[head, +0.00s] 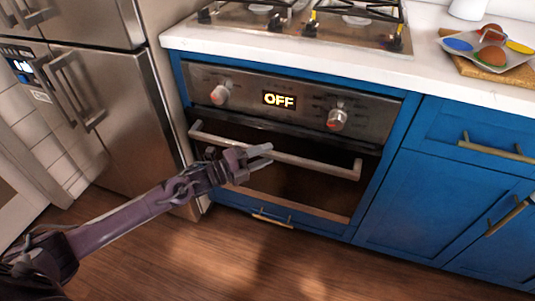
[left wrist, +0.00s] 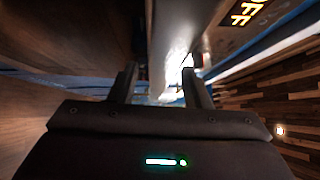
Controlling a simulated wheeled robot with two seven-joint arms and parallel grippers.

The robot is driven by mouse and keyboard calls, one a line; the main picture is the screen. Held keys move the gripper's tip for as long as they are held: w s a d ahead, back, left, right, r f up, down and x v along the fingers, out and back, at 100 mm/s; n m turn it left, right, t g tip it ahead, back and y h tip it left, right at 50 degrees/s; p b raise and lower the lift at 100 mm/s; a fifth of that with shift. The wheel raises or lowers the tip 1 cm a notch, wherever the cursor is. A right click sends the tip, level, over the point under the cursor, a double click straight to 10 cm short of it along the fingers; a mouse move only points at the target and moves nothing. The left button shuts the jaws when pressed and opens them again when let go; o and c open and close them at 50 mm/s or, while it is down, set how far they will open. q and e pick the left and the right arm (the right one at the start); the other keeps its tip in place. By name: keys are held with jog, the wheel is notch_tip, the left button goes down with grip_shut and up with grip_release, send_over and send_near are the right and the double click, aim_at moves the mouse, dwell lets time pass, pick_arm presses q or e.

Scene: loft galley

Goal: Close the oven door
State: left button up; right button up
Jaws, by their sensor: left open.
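The oven (head: 300,110) is set in blue cabinets, with a steel control panel and a lit OFF display. Its dark-glass door (head: 310,193) looks upright and shut or nearly shut; I cannot tell whether a small gap remains under the panel. The steel handle bar (head: 310,163) runs across the top of the door. My left gripper (head: 268,156) is open and empty in front of the door, close to the handle's middle; contact is unclear. In the left wrist view its two fingers (left wrist: 160,85) stand apart, with a bright surface beyond them. My right gripper is out of view.
A steel fridge (head: 95,90) stands left of the oven. A gas cooktop (head: 310,22) is above it. A tray of colourful food (head: 488,50) sits on the right counter. Blue cabinets (head: 440,190) with brass handles are at right. The wooden floor (head: 210,260) in front is clear.

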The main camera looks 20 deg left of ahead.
pick_arm(q)
jog(key=shift+x, duration=0.8)
grip_shut()
jog(key=shift+w, duration=0.1)
